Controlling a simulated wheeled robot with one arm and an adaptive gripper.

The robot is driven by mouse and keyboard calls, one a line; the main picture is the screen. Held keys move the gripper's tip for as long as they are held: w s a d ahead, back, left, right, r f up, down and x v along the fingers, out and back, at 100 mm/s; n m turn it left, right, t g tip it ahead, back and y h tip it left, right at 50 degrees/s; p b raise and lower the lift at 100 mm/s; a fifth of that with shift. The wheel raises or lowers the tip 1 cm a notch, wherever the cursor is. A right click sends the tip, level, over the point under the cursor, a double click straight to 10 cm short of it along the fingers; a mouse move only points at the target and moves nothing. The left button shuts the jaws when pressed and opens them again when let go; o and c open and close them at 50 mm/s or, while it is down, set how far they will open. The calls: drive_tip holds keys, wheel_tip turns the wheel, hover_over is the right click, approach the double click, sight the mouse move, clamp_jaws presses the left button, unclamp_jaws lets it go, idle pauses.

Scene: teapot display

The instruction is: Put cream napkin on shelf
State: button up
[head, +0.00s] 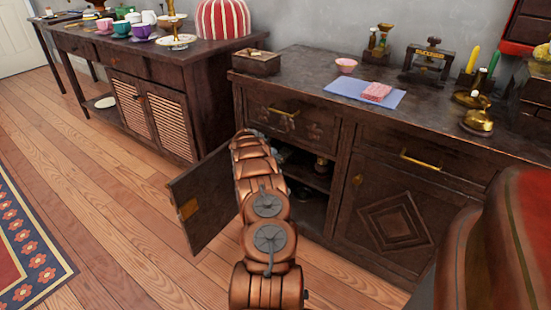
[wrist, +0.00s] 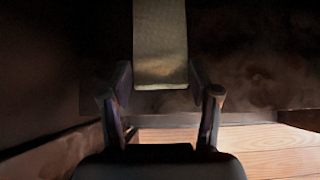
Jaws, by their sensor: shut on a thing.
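In the wrist view my gripper (wrist: 160,82) is shut on a tan-yellow flat thing, which I take to be the cream napkin (wrist: 160,45). It reaches from between the fingertips to the top edge of the picture. In the head view my arm reaches toward the open cabinet, and its links hide the gripper and napkin. A dark shelf (head: 305,172) shows inside the cabinet, right of my arm. I cannot tell whether the napkin touches it.
The open cabinet door (head: 212,200) stands left of my arm. On the counter are a blue mat (head: 345,87) with a folded pink cloth (head: 377,92), a pink bowl (head: 346,65) and a wooden box (head: 256,62). Wooden floor (head: 110,185) is clear at left.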

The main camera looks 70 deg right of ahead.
drive_tip(key=o, duration=1.2)
drive_tip(key=shift+o, duration=0.2)
drive_tip(key=shift+w+a+r+p, duration=0.1)
drive_tip(key=shift+a+r+p, duration=0.25)
drive_tip(key=shift+r+p, duration=0.35)
drive_tip(key=shift+a+f, duration=0.15)
drive_tip(key=shift+a, duration=0.2)
drive_tip(key=shift+w+a, duration=0.2)
drive_tip(key=shift+a, duration=0.6)
drive_tip(key=w+a+p, duration=0.2)
drive_tip(key=a, duration=0.7)
drive_tip(key=shift+a, duration=0.25)
drive_tip(key=shift+f, duration=0.1)
